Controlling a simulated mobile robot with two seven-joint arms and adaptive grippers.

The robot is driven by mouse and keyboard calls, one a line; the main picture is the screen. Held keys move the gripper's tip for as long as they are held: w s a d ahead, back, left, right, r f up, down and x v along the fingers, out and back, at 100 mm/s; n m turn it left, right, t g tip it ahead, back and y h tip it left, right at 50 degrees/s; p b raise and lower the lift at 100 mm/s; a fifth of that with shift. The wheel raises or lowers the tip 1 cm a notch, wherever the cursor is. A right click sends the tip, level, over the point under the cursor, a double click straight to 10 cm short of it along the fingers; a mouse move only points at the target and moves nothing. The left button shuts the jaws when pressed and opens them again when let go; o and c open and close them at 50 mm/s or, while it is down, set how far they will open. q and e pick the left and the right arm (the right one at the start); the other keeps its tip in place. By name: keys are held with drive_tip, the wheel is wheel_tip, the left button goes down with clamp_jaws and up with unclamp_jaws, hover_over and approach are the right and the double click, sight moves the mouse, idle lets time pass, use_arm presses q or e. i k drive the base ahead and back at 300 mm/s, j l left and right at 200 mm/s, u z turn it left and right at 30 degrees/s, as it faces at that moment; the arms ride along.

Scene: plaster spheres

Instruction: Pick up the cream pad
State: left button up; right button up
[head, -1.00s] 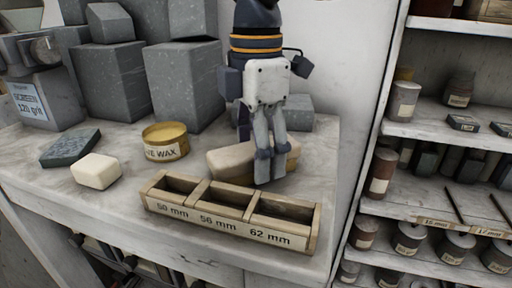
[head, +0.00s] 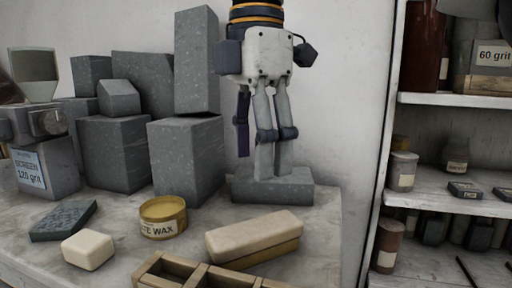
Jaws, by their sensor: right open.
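A long cream pad (head: 255,232) with a tan lower layer lies on the worktop, right of the wax tin. A smaller cream block (head: 88,250) lies at the left front. My right gripper (head: 273,176) points down, open and empty, above the long pad in the picture and clear of it. Its fingertips show in front of a low grey stone slab (head: 300,190); whether they touch it I cannot tell. My left gripper is not in view.
The wax tin (head: 163,217) and a dark green slab (head: 63,220) lie at the left. A wooden divided box (head: 200,276) is in front of the pad, cut off below. Grey stone blocks (head: 188,160) stand behind. White shelves (head: 430,180) are at the right.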

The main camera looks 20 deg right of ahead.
sight(87, 249)
drive_tip(key=k, duration=1)
